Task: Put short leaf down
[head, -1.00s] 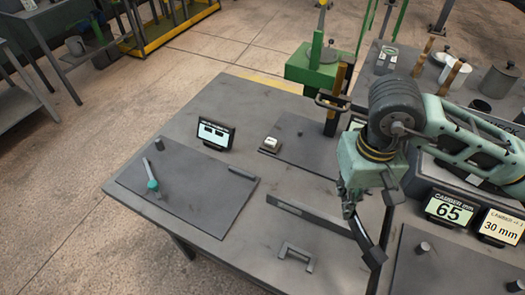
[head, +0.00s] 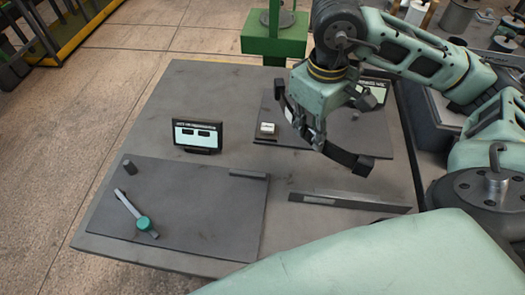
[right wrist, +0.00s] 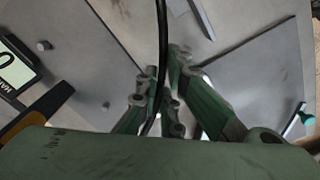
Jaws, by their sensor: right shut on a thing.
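The short leaf (head: 348,160) is a dark, slightly curved strip with a thicker block near its lower right end. My right gripper (head: 318,140) is shut on the leaf near its middle and holds it above the table, tilted down to the right. In the right wrist view the leaf (right wrist: 162,45) shows edge-on as a thin dark line between the fingers of the gripper (right wrist: 165,100). My left gripper is not in view.
A dark plate (head: 200,200) carries a peg (head: 129,166) and a teal-knobbed lever (head: 135,215). A small display (head: 198,134) stands behind it. A long flat bar (head: 350,201) lies on the grey table (head: 215,85). A second plate (head: 375,141) with a white-topped block (head: 267,130) lies under the gripper.

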